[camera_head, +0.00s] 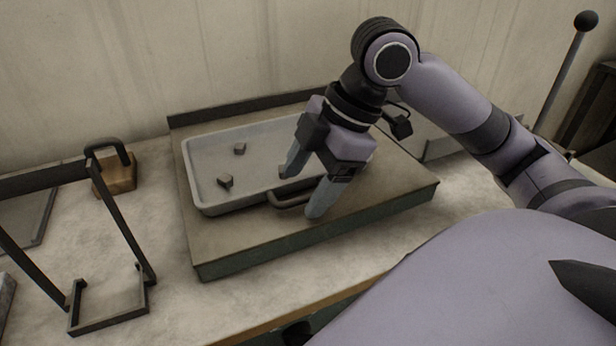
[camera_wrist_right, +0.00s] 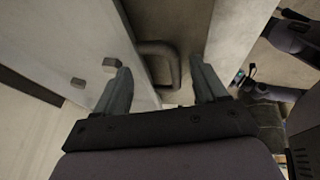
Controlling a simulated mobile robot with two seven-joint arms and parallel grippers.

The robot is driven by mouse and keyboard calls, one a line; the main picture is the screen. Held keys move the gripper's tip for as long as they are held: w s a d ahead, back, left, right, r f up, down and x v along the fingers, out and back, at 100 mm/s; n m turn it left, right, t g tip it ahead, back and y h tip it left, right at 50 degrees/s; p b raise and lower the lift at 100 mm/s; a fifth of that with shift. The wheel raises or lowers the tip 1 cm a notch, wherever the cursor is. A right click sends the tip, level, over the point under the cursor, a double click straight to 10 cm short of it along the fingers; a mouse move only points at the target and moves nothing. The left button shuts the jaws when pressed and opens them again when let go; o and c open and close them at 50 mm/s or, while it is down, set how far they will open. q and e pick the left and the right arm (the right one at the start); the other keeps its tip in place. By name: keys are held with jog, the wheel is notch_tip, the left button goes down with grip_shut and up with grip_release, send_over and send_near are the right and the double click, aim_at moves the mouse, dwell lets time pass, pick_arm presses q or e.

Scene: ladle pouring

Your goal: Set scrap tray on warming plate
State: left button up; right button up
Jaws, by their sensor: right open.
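The scrap tray (camera_head: 203,196) is a shallow light-grey pan with a few small dark scraps in it. It rests on the warming plate (camera_head: 232,236), a flat brownish slab with a raised back edge. The tray's dark handle (camera_head: 291,199) is on its near side. My right gripper (camera_head: 303,195) is open over the near side of the tray, its fingers on either side of the handle. In the right wrist view, the handle (camera_wrist_right: 167,62) lies between the spread fingers, with a gap to each. Whether a fingertip touches the tray is unclear. My left gripper is out of view.
A dark metal frame (camera_head: 125,212) stands left of the plate, with a wooden block with a dark handle (camera_head: 117,175) behind it. A wall closes off the back. A pale box-like thing (camera_head: 440,146) sits right of the plate. The bench (camera_head: 165,290) in front of the plate is bare.

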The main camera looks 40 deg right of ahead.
jog(key=p+v, duration=0.3)
jog(key=v, duration=0.9)
